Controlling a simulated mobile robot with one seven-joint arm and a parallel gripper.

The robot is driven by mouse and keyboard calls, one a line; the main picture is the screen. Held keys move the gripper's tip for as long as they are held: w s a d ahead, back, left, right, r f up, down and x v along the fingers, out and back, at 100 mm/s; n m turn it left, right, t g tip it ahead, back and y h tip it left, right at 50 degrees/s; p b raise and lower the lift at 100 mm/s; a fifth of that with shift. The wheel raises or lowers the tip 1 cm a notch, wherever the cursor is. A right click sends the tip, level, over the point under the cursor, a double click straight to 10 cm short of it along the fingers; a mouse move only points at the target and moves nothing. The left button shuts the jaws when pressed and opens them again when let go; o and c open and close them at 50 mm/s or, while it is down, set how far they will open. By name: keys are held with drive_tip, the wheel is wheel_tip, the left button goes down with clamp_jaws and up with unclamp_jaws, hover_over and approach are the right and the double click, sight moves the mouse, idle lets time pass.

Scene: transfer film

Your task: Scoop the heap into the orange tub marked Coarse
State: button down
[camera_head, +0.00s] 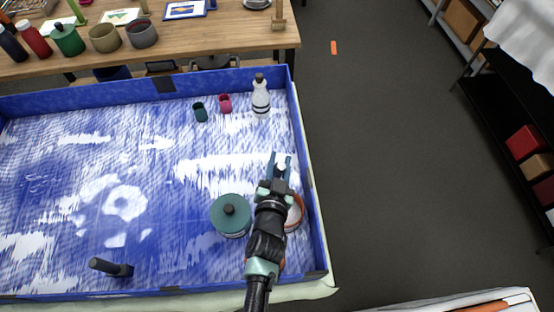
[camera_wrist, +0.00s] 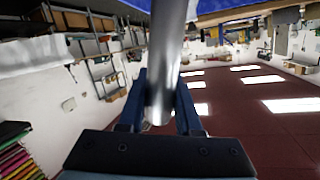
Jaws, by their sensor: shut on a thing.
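My gripper (camera_head: 280,158) is above the right part of the blue-walled tray. In the wrist view its two blue fingers are shut on a smooth silver-grey rod (camera_wrist: 166,60), likely a tool's handle; its far end is out of view. In the head view only a small pale bit shows between the fingers. A round tub with an orange rim (camera_head: 298,212) is mostly hidden behind my arm; no marking is readable. White material (camera_head: 125,202) lies in a rough ring on the tray's left part, with smaller patches below it. I cannot tell its height.
A teal-lidded pot (camera_head: 230,213) stands left of my arm. A dark-handled thing (camera_head: 112,268) is at the tray's front left. A white bottle (camera_head: 261,97), a pink cup (camera_head: 225,103) and a green cup (camera_head: 200,112) stand at the back. The blue tray wall (camera_head: 305,140) bounds the right.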

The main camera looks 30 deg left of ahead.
drive_tip(key=shift+w+d+f+m+g+y+b, duration=0.75)
drive_tip(key=shift+w+d+f+m+b, duration=1.25)
drive_tip(key=shift+b, duration=1.7)
drive_tip(key=shift+w+d+f+m+g+y+b, duration=0.35)
drive_tip(key=shift+w+d+f+m+y+b, duration=0.75)
drive_tip(key=shift+d+m+b, duration=1.8)
drive_tip(key=s+a+r+n+t+h+p, duration=0.2)
drive_tip(key=s+a+r+n+h+p, duration=0.25)
drive_tip(key=a+r+n+p, duration=0.6)
drive_tip(key=shift+n+t, duration=0.6)
drive_tip(key=shift+n, duration=0.25)
drive_tip(key=shift+s+a+f+p, duration=0.6)
drive_tip(key=shift+s+f+p, duration=0.25)
drive_tip(key=shift+p, duration=1.55)
drive_tip(key=shift+s+a+f+p, duration=0.65)
drive_tip(key=shift+s+p, duration=0.3)
drive_tip(key=shift+p, duration=1.4)
